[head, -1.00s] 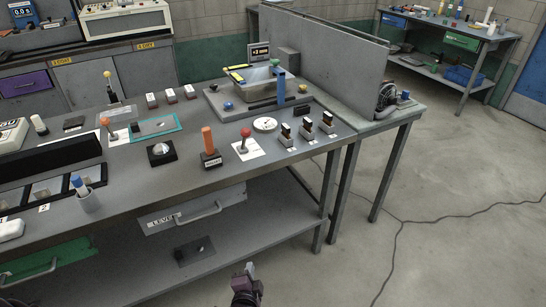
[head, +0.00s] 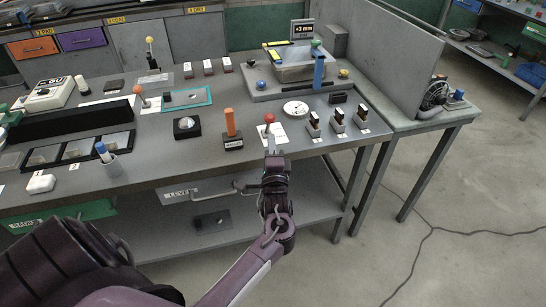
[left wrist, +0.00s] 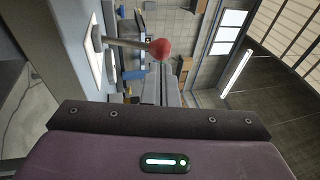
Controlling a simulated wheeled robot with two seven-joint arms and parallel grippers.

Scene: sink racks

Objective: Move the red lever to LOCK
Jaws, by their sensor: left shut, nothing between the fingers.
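The red lever (head: 269,119) has a round red knob on a thin stem and stands on a white card (head: 272,134) near the front edge of the workbench. It also shows in the left wrist view, where its red knob (left wrist: 160,48) is ahead of the gripper body. My left gripper (head: 270,150) is shut and empty, just in front of and below the red knob in the head view. Whether it touches the lever cannot be told. Lettering on the card is too small to read. My right gripper is not in view.
An orange-handled lever (head: 230,123) on a black base stands left of the red one. Several black-and-white switches (head: 337,121) stand to its right. A drawer handle (head: 247,189) sticks out below the bench edge. A blue post (head: 319,73) rises behind.

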